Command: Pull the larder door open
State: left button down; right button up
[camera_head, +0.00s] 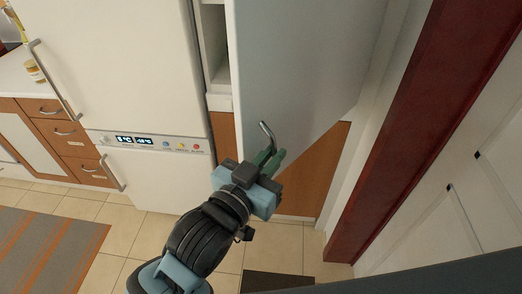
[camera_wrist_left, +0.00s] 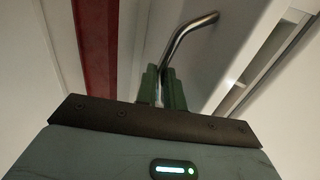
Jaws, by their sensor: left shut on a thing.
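The larder door (camera_head: 295,70) is a tall pale grey panel, and it stands ajar, with a narrow strip of the cabinet's inside (camera_head: 214,50) showing to its left. Its metal bar handle (camera_head: 267,132) sticks out near the lower part of the door. My left gripper (camera_head: 268,160) is shut on the handle, its green fingers around the lower end. In the left wrist view the handle (camera_wrist_left: 188,36) rises from between the two green fingers (camera_wrist_left: 161,88) and bends to the right. My right gripper is in neither view.
A white fridge (camera_head: 120,60) with a display panel stands left of the larder. Wooden drawers (camera_head: 58,125) are further left. A dark red door frame (camera_head: 420,110) and a white panelled door (camera_head: 460,190) are on the right. Tiled floor (camera_head: 125,232) and a striped rug (camera_head: 50,245) lie below.

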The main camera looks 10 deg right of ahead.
pick_arm(q)
jog(key=shift+r, duration=0.2)
jog(key=c, duration=1.9)
grip_release()
jog(key=shift+c, duration=0.2)
jog(key=o, duration=0.4)
jog(key=shift+w+d+f, duration=0.15)
jog(key=shift+w+d, duration=0.05)
jog(key=shift+a, duration=0.15)
